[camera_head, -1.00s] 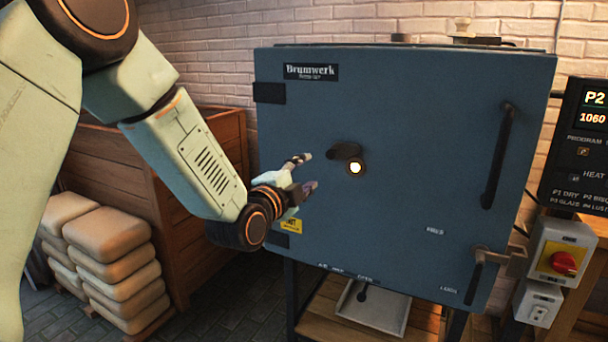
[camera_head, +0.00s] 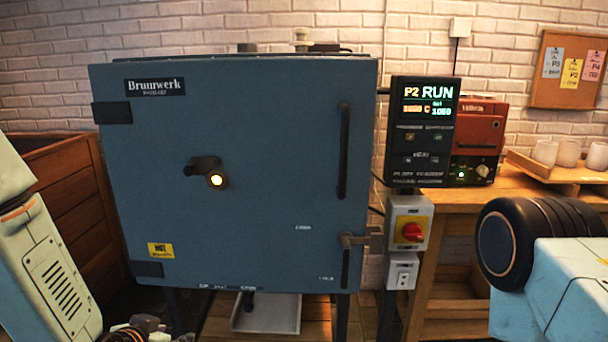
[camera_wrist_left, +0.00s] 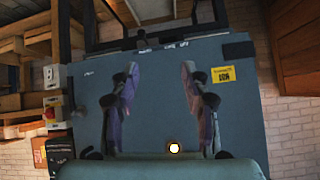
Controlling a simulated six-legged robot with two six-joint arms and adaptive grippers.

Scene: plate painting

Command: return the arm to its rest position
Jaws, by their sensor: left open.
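My left arm comes in at the lower left of the head view. Its gripper (camera_head: 150,332) shows only in part at the bottom edge, below and in front of the kiln. In the left wrist view the two fingers of the left gripper (camera_wrist_left: 160,88) are spread apart with nothing between them. The blue-grey kiln (camera_head: 270,150) stands beyond, with its door shut; it appears upside down behind the fingers in the wrist view (camera_wrist_left: 160,65). My right gripper is out of view; only part of my right arm shows at the lower right.
The controller (camera_head: 422,130) reads P2 RUN. A red-knobbed switch box (camera_head: 408,222) is below it. A wooden bench (camera_head: 445,205) carries a red device (camera_head: 478,140) and a tray of cups (camera_head: 560,172). A wooden crate (camera_head: 62,180) is at left. A grey tray (camera_head: 265,314) lies under the kiln.

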